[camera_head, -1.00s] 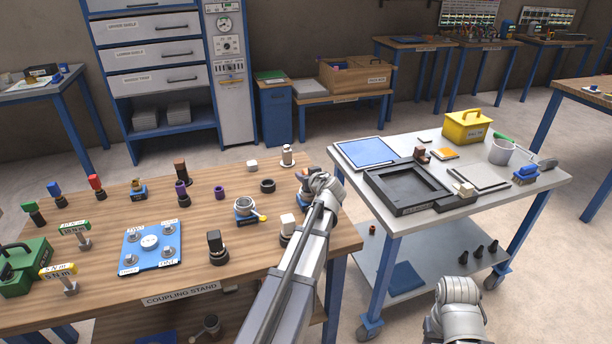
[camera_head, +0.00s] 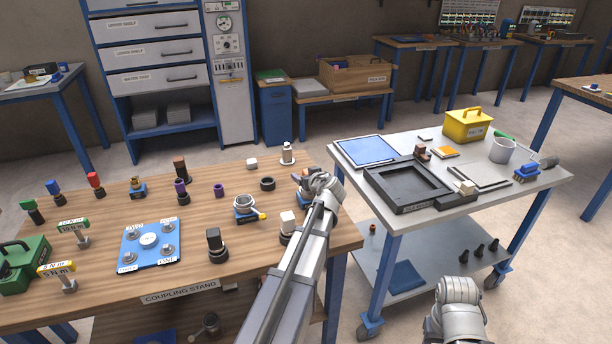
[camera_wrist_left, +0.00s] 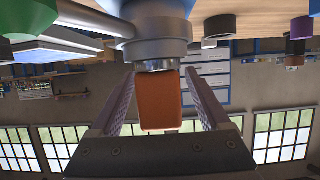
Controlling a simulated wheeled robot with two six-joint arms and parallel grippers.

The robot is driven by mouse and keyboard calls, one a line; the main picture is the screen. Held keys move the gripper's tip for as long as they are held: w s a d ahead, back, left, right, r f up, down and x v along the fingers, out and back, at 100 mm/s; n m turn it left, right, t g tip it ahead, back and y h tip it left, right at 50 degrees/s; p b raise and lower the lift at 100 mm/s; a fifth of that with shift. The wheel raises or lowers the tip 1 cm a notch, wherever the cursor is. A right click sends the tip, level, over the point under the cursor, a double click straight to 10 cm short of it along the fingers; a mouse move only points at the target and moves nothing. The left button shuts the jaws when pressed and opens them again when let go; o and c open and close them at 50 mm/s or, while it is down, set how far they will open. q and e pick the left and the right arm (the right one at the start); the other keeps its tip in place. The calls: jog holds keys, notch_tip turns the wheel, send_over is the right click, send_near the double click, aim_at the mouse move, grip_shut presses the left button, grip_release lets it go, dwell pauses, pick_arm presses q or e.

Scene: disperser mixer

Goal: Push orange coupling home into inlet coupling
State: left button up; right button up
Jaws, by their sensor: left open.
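The orange coupling (camera_wrist_left: 160,102) is a rounded orange block in the middle of the left wrist view. Its upper end in that view meets the metal rim of a grey round fitting (camera_wrist_left: 157,46), which looks like the inlet coupling. I cannot tell how deep it sits. My left gripper (camera_wrist_left: 160,82) is open, with one finger on each side of the orange coupling and a visible gap at both sides. In the head view my left gripper (camera_head: 306,179) is at the right end of the wooden table, mostly hidden by its own wrist.
The wooden coupling stand table (camera_head: 110,283) holds a blue plate (camera_head: 135,262), a ring-topped fitting (camera_head: 244,205) with a yellow-tipped handle, and several small couplings. A white-black block (camera_head: 288,222) stands close beside my left arm. A grey cart (camera_head: 345,178) with a black tray is to the right.

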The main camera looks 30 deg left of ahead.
pick_arm(q)
jog(key=p+v, duration=0.3)
jog(key=v, duration=0.4)
jog(key=shift+s+d+r, duration=0.2)
jog(key=shift+s+d, duration=0.05)
pick_arm(e)
notch_tip(320, 180, up, 3)
jog(key=shift+f, duration=0.1)
dwell(0.4)
pick_arm(q)
jog(key=s+d+f+m+g+h+p, duration=0.1)
jog(key=s+d+m+g+h+p, duration=0.2)
jog(key=s+d, duration=0.5)
jog(key=s+d+f+m+g+h+p, duration=0.2)
jog(key=s+d+m, duration=0.4)
jog(key=d, duration=0.8)
jog(key=s+d+f+m+g+h+p, duration=0.1)
jog(key=s+d+m+g+h+p, duration=0.3)
jog(key=s+d, duration=0.6)
jog(key=shift+s+d+f+m, duration=0.15)
jog(key=shift+s+d+m, duration=0.2)
jog(key=shift+d, duration=0.55)
pick_arm(e)
notch_tip(320, 180, up, 9)
pick_arm(q)
jog(key=shift+w, duration=0.1)
jog(key=shift+c, duration=0.2)
pick_arm(e)
jog(key=shift+c, duration=0.2)
